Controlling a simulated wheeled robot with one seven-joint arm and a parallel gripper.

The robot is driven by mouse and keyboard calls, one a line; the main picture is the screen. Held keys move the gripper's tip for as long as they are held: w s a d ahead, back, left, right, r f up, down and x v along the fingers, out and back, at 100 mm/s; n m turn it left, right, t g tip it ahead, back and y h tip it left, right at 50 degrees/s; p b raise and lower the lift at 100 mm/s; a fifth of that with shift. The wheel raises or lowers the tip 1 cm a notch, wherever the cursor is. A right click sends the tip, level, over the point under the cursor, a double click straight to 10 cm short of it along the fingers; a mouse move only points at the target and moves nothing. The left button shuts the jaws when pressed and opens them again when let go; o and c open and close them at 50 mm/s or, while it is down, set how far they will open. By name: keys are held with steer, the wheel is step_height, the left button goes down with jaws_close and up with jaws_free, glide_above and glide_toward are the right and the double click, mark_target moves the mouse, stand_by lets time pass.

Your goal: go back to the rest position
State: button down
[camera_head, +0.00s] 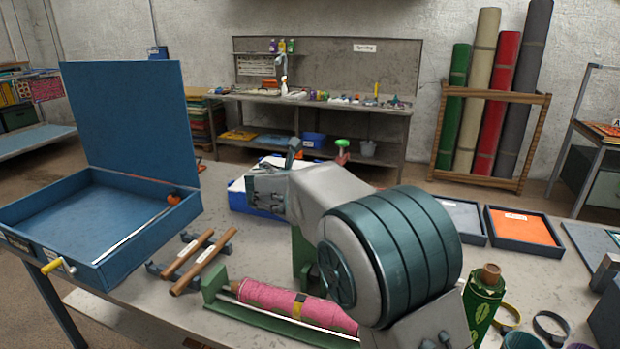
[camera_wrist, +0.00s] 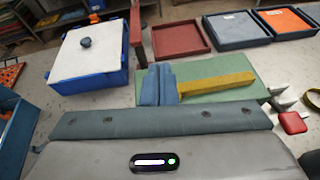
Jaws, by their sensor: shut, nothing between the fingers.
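In the wrist view my gripper (camera_wrist: 160,84) shows as two blue-grey fingers pressed together, with nothing between them. It appears over or in front of a green flat piece (camera_wrist: 208,110) and a yellow bar (camera_wrist: 218,84); I cannot tell whether it touches either. In the head view my arm rises from the lower right, bends at a large ribbed teal joint and reaches away over the workbench. The fingers are hard to make out there.
A blue box with white lid (camera_wrist: 90,58), red tray (camera_wrist: 176,38) and orange tray (camera_head: 523,229) stand beyond.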

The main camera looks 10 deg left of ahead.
steer(key=s+d+m+g, duration=0.3)
steer(key=s+d+m, duration=0.4)
steer(key=d, duration=0.4)
steer(key=s+d+m+g, duration=0.3)
steer(key=s+d+m, duration=0.45)
steer(key=d, duration=0.35)
steer(key=s+d+f+m+g+y, duration=0.1)
steer(key=s+f+m, duration=0.2)
steer(key=s+m, duration=0.3)
steer(key=s+d+f+m+g+y, duration=0.1)
steer(key=s+m, duration=0.4)
steer(key=s, duration=0.5)
steer(key=s+d+f+m+g+y, duration=0.1)
steer(key=s+d+f+m, duration=0.1)
steer(key=s+f+m, duration=0.2)
steer(key=s+m, duration=0.2)
steer(key=s, duration=0.2)
steer(key=shift+s+d+f+m+g+y, duration=0.15)
steer(key=shift+d+f+m+g+y, duration=0.15)
steer(key=shift+d+m+y, duration=0.1)
